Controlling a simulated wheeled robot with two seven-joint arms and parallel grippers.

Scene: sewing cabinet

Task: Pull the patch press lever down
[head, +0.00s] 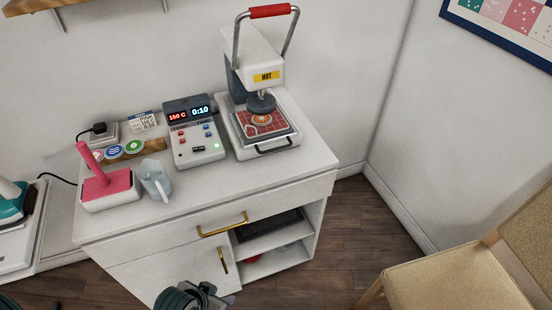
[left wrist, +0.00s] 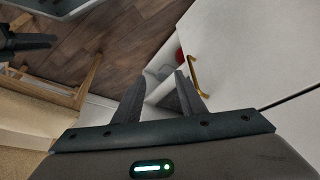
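The patch press (head: 258,62) stands at the back right of the white cabinet top, with a yellow HOT label on its head. Its lever (head: 288,35) is a grey metal loop with a red grip (head: 270,11), standing raised above the head. The round dark platen (head: 262,102) hangs over a red checked patch (head: 263,122) on the press base. My left gripper (head: 192,296) is low in front of the cabinet, far below the lever. In the left wrist view its two fingers (left wrist: 160,80) are apart with nothing between them. A dark part at that view's top left may be my right gripper (left wrist: 25,42); its fingers are unclear.
A control box (head: 195,130) reads 150 C and 0:10. Left of it are a pink-handled tool (head: 102,180), a cup (head: 156,180) and round badges (head: 133,147). The cabinet has brass handles (head: 222,224) and an open shelf. A chair (head: 455,275) stands at right.

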